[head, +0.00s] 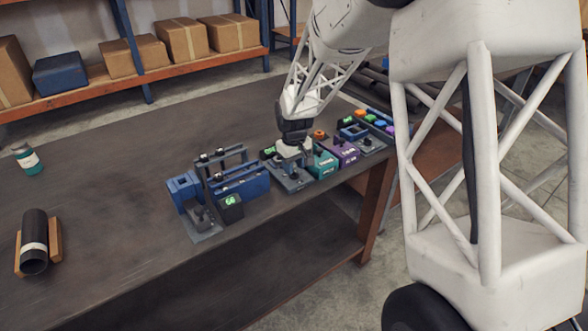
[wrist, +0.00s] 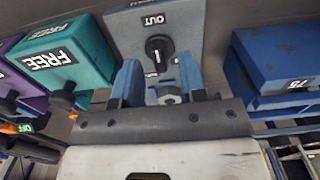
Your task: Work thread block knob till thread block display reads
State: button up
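My gripper (head: 296,160) hangs low over a grey plate (head: 292,183) among the fixtures near the table's front edge. In the wrist view its two blue fingers (wrist: 160,88) stand apart. A grey hex-shaped piece (wrist: 169,94) shows between them, with a gap on its left; I cannot tell whether the right finger touches it. Just beyond the fingertips is a black knob (wrist: 160,48) on a grey panel (wrist: 125,28) marked OUT. No label shows which unit is the thread block. A lit green display (head: 231,199) stands on a black box at left; its number is too small to read surely.
A teal block (wrist: 88,42) marked FREE and a purple block (head: 341,152) stand close by. A blue block (wrist: 280,55) marked 75 is on the other side. A dark pipe (head: 34,232) lies in a wooden cradle at left. The table's middle left is clear.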

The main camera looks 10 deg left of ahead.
jog(key=shift+f, duration=0.85)
jog(key=shift+c, duration=0.4)
grip_shut()
jog(key=shift+m, duration=0.4)
jog(key=m, duration=1.2)
jog(key=shift+m, duration=0.3)
